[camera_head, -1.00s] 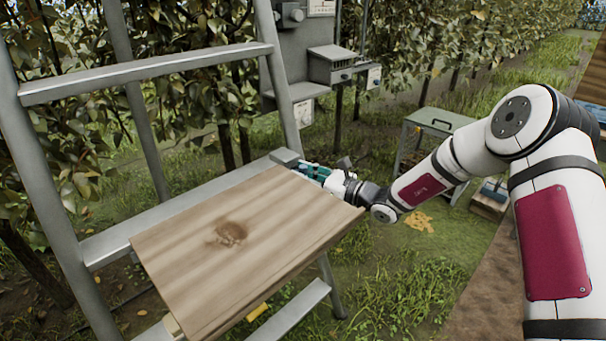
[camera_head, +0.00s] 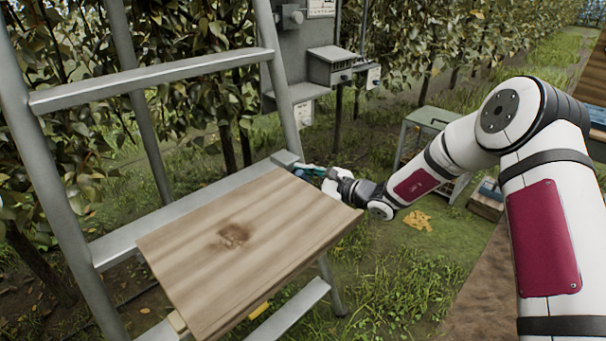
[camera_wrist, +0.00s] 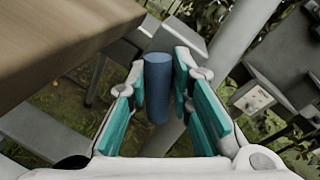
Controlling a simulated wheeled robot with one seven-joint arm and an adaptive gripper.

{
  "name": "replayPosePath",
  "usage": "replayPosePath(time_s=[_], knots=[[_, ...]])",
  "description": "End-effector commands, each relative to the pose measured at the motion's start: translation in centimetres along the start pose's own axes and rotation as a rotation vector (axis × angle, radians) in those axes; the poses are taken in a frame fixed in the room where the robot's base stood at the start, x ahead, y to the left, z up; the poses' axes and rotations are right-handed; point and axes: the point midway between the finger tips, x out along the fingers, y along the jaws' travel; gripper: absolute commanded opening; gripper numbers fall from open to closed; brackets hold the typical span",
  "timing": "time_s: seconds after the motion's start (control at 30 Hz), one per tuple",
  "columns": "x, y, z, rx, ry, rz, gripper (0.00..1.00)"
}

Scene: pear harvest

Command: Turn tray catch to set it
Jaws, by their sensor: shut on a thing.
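The wooden tray (camera_head: 232,268) sits level on the ladder (camera_head: 165,222); its edge also shows at upper left in the wrist view (camera_wrist: 62,45). The catch is a blue cylinder (camera_wrist: 158,88) beside the tray's edge, seen between my teal fingers in the wrist view. In the head view only a small blue bit of the catch (camera_head: 299,173) shows at the tray's far right corner. My gripper (camera_wrist: 158,100) is shut on the catch, with finger pads on both sides of it. In the head view my gripper (camera_head: 313,171) is small and partly hidden behind the tray.
A grey cabinet with boxes (camera_head: 330,65) stands behind the ladder. A green-topped stand (camera_head: 437,117) is on the grass beyond my arm. A yellow piece (camera_head: 258,310) lies below the tray. Open grass (camera_head: 410,275) lies right of the ladder.

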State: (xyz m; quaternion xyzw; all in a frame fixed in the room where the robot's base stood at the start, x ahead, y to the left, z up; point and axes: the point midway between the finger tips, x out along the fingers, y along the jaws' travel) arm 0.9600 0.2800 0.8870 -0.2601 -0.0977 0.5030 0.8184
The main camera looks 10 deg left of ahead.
Motion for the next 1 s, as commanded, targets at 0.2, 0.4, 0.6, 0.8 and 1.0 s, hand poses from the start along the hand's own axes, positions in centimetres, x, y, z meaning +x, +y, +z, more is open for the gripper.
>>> replayPosePath(time_s=[0.2, 0.4, 0.6, 0.8, 1.0], knots=[[0.11, 0.90, 0.08, -0.160, 0.032, 0.015, 0.00], [0.17, 1.05, 0.01, -0.267, 0.053, 0.016, 0.00], [0.15, 1.10, -0.13, -0.329, 0.066, 0.016, 0.00], [0.15, 1.14, -0.21, -0.350, 0.071, 0.016, 0.00], [0.15, 1.17, -0.26, -0.351, 0.072, 0.017, 0.00]])
